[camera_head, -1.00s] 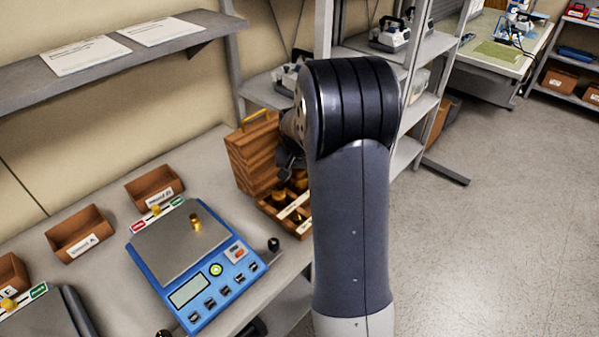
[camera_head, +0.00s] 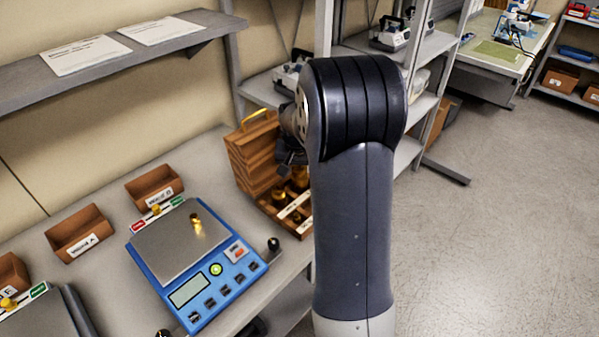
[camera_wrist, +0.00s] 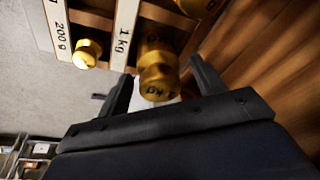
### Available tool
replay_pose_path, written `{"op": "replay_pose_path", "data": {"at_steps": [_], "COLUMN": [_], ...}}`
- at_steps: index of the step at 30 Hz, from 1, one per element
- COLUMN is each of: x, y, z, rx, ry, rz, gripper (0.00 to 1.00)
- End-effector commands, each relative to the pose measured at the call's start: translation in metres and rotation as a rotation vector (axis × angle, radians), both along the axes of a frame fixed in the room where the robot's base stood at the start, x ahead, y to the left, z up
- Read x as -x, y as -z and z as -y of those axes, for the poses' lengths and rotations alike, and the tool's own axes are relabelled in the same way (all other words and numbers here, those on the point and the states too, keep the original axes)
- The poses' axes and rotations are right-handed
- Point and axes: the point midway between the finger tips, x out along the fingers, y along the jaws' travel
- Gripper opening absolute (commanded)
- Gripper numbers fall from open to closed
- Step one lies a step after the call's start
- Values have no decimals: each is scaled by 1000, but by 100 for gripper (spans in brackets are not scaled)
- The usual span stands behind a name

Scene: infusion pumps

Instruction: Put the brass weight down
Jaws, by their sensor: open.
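A brass weight (camera_wrist: 158,72) marked kg sits in the wooden weight box, beside the strip labelled 1 kg (camera_wrist: 125,32). My gripper (camera_wrist: 161,80) is open, with one finger on each side of this weight. I cannot tell whether a finger touches it. In the head view my gripper (camera_head: 290,152) is over the box (camera_head: 268,207), partly hidden by my arm. A smaller brass weight (camera_wrist: 87,53) stands by the 200 g label. Another brass weight (camera_head: 196,219) stands on the plate of the blue scale (camera_head: 222,292).
The box's raised wooden lid (camera_head: 253,158) stands close behind and left of my gripper. Open brown bins (camera_head: 80,235) line the wall behind the scale. A grey shelf (camera_head: 110,65) hangs above. A shelving rack (camera_head: 420,55) stands beyond my arm.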

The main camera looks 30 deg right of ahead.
Motion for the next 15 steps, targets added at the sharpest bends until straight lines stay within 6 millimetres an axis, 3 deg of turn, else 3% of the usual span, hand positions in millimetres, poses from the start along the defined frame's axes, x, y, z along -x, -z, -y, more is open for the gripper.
{"op": "replay_pose_path", "data": {"at_steps": [9,15], "x": [15,22], "y": [-68,-94], "z": [-10,-15], "rx": [2,1], "ry": [-2,-1], "rz": [6,2], "gripper": [65,65]}}
